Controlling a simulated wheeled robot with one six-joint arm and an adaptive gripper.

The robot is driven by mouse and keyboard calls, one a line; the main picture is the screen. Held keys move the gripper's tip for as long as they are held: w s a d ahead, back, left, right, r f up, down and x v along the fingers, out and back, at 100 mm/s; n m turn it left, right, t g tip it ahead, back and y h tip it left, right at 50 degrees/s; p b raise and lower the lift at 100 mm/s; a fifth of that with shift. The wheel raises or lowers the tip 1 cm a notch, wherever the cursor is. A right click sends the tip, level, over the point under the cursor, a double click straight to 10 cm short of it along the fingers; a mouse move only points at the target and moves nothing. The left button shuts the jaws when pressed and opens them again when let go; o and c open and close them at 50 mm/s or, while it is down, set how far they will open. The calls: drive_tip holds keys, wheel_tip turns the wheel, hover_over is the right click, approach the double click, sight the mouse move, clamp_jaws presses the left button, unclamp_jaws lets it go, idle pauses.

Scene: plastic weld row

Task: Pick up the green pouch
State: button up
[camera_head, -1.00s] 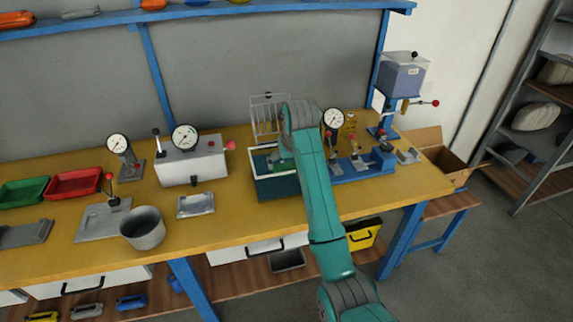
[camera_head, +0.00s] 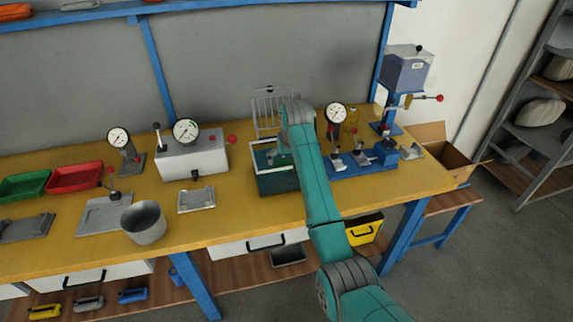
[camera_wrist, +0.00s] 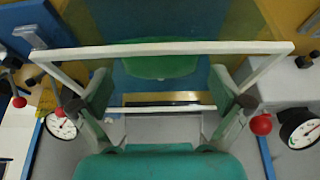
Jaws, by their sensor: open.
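The green pouch (camera_wrist: 160,62) shows in the wrist view, just beyond the gap between my fingers, inside the white-rimmed container. In the head view my arm and gripper hide most of the container's inside, and I cannot make out the pouch clearly there. The dark teal container (camera_head: 279,184) stands on the yellow bench, its white rim (camera_wrist: 170,48) crossing the wrist view. My gripper (camera_wrist: 162,84) is open and empty, its fingers spread either side of the pouch's line. In the head view my gripper (camera_head: 279,155) is over the container. I see no contact with the pouch.
A wire rack (camera_head: 270,105) stands right behind the container. A white gauge box (camera_head: 190,157) is to its left, and a blue fixture (camera_head: 362,163) with a dial gauge is to its right. A metal tray (camera_head: 196,200) and a grey cup (camera_head: 144,223) lie further left.

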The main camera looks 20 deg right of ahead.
sight(287, 161)
drive_tip(key=shift+x, duration=1.15)
drive_tip(key=c, duration=0.7)
drive_tip(key=shift+o, duration=0.2)
drive_tip(key=shift+r, duration=0.1)
wheel_tip(287, 161, up, 10)
drive_tip(key=shift+f, duration=0.25)
drive_tip(key=shift+r, duration=0.2)
drive_tip(key=shift+s, duration=0.15)
